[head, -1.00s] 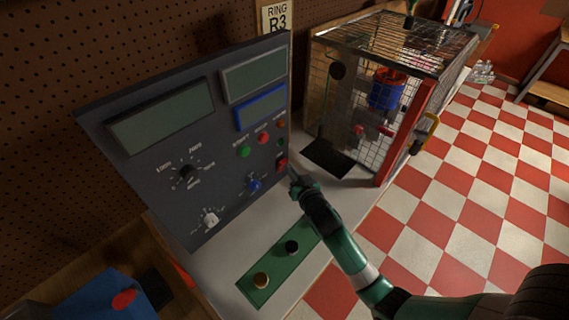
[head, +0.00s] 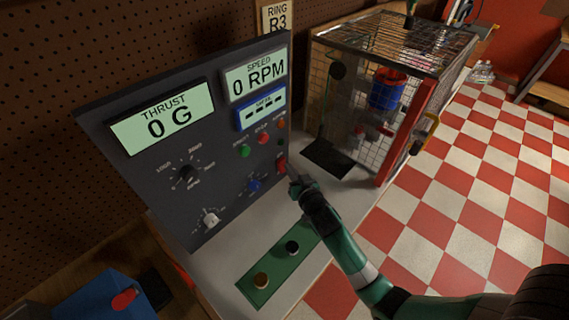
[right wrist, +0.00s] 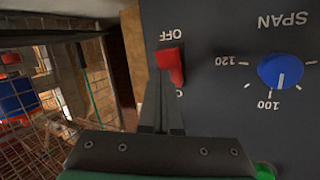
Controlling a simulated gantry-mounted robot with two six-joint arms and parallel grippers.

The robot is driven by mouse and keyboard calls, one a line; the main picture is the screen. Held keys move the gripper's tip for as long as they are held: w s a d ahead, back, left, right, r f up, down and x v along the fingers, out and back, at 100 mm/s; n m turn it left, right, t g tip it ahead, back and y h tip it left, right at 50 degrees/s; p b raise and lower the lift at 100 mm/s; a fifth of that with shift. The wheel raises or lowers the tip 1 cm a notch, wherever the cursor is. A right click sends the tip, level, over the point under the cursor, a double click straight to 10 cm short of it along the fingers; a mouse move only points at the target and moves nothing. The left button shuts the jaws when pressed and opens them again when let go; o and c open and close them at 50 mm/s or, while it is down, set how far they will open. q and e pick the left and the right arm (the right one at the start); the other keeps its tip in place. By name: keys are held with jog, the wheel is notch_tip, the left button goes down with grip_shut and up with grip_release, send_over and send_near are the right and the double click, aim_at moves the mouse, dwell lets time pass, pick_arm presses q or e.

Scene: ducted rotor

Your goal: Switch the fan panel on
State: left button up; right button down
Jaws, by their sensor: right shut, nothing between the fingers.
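The grey fan panel (head: 222,160) stands at the left of the bench in the head view. Its thrust display (head: 165,117) is lit and reads 0 G. The speed display (head: 257,77) is lit and reads 0 RPM. The blue-framed display (head: 262,107) is lit and shows dashes. The red power switch (head: 281,163) is at the panel's right edge; it also shows in the right wrist view (right wrist: 171,65) beside the word OFF. My right gripper (head: 293,180) is shut and empty, its tips (right wrist: 162,82) at the switch's near side; contact is unclear. My left gripper is out of view.
A wire cage (head: 375,95) with a blue-and-red rotor unit stands right of the panel. A green plate (head: 270,277) with two knobs lies on the bench in front. The panel has several knobs and buttons. A blue box (head: 103,297) is at lower left.

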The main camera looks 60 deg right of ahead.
jog(key=shift+s+a+f, duration=0.1)
jog(key=shift+s+f, duration=0.15)
jog(key=shift+s, duration=0.35)
jog(key=s, duration=0.1)
jog(key=s+f, duration=0.1)
jog(key=s, duration=0.1)
jog(key=s+a+f, duration=0.1)
jog(key=shift+s, duration=0.25)
dwell(0.5)
